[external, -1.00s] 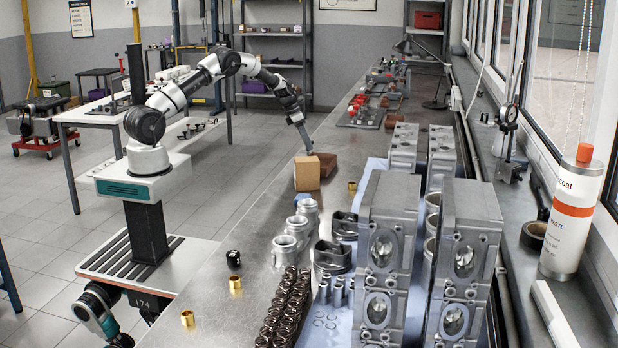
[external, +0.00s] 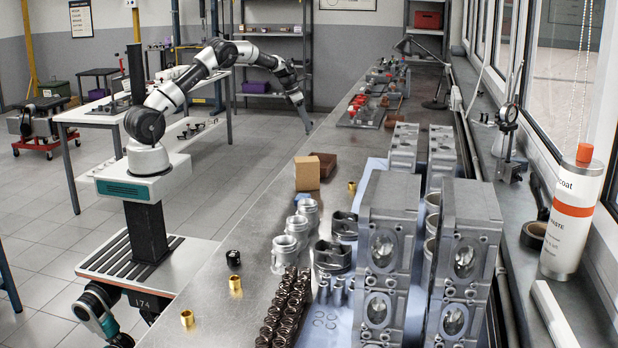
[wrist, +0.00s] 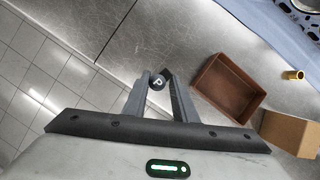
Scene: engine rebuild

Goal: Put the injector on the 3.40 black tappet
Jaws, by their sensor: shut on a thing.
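My gripper (external: 308,130) is over the far part of the bench's left side, beyond the boxes. In the wrist view my gripper (wrist: 157,84) is shut on a small dark round piece (wrist: 157,82) with a pale mark on its face. I cannot tell from its end whether it is the injector. The held piece is too small to make out in the external view. A black cylinder with white marks (external: 232,257) stands near the bench's left edge; it may be a black tappet, but its marking is unreadable. I cannot make out a 3.40 label anywhere.
An open, empty brown box (wrist: 211,94) lies right of my gripper, beside a cardboard box (external: 307,174). Brass sleeves (external: 234,284), pistons (external: 285,252), dark springs (external: 284,315) and tall engine blocks (external: 384,250) fill the near bench. Bare metal surrounds the gripper.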

